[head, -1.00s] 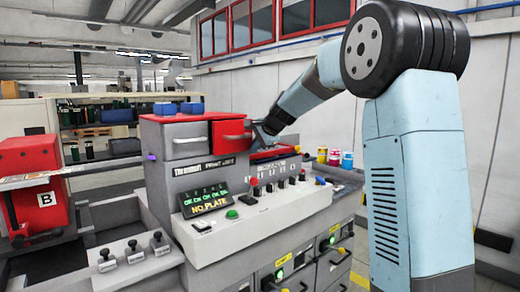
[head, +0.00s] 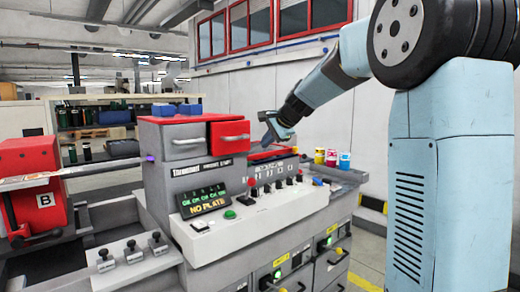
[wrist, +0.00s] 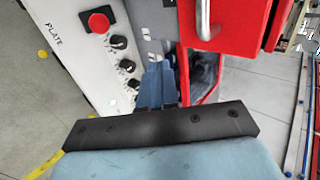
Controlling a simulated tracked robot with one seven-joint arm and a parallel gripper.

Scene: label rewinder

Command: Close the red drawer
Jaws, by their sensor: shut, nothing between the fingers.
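The red drawer (head: 229,137) is at the upper right of the grey cabinet, beside a grey drawer (head: 186,142). Its red front stands forward of the grey one, so it looks partly open. In the wrist view the red drawer (wrist: 236,28) is at the top, with its metal handle (wrist: 203,20) and part of its side showing. My gripper (head: 267,136) is to the right of the drawer front, apart from the handle. In the wrist view my gripper (wrist: 158,68) is shut and empty, below and left of the handle. How far the drawer is out cannot be told exactly.
A sloped panel with knobs and a red button (wrist: 99,22) lies close to the left of my gripper in the wrist view. Blue blocks (head: 190,108) sit on the cabinet top. Small coloured pots (head: 331,158) stand right. Free air lies right of the drawer.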

